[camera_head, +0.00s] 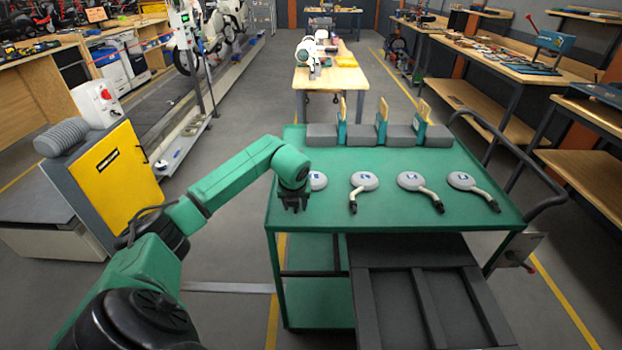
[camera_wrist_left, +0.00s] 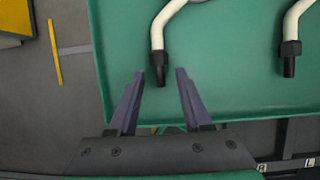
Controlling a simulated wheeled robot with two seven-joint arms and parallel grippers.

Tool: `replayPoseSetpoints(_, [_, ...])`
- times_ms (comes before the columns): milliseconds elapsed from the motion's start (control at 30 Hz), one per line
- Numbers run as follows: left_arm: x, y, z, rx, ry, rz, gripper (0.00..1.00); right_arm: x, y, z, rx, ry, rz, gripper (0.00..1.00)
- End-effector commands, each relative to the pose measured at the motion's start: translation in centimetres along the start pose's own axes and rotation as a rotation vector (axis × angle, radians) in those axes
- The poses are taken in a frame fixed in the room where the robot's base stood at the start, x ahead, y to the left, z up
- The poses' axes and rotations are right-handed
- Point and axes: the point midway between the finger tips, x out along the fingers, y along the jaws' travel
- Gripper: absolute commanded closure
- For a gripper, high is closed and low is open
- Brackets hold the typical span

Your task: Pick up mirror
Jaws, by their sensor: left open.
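Several round mirrors with bent white stems and black stem ends lie in a row on a green cart top (camera_head: 400,222). The leftmost mirror (camera_head: 318,181) is partly hidden behind my left arm's end; its stem does not show there. My left gripper (camera_head: 293,207) is low over the cart's left part. In the left wrist view, the left gripper (camera_wrist_left: 160,73) is open, with the black end of a white mirror stem (camera_wrist_left: 166,24) between its fingertips, not clasped. A second stem (camera_wrist_left: 293,22) lies to the right. The other mirrors (camera_head: 364,181) (camera_head: 411,181) (camera_head: 461,180) show whole.
Grey blocks with upright teal and wooden pieces (camera_head: 382,130) line the cart's back edge. A black slatted surface (camera_head: 420,300) lies below the cart's front. A yellow-fronted cabinet (camera_head: 118,175) stands left. The cart top's front strip is clear.

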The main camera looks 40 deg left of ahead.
Motion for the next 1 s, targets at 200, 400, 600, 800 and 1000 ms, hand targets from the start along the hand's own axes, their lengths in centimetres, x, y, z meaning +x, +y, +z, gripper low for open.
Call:
replayPoseSetpoints(200, [0.57, 0.02, -0.04, 0.001, -0.001, 0.001, 0.51, -0.04, -0.13, -0.06, 0.001, 0.001, -0.002, 0.5])
replayPoseSetpoints(400, [0.52, 0.01, -0.04, 0.001, -0.001, 0.001, 1.0, -0.01, -0.41, -0.12, 0.002, 0.002, -0.005, 0.5])
replayPoseSetpoints(600, [0.5, 0.0, -0.02, 0.001, -0.001, 0.0, 1.0, -0.01, -0.44, -0.14, 0.002, 0.002, -0.006, 0.5])
replayPoseSetpoints(800, [0.48, 0.0, -0.02, 0.001, -0.001, 0.0, 1.0, -0.01, -0.44, -0.15, 0.001, 0.002, -0.006, 0.5])
replayPoseSetpoints(1000, [0.47, 0.0, -0.01, 0.001, -0.001, 0.0, 1.0, -0.01, -0.43, -0.16, 0.001, 0.002, -0.006, 0.5])
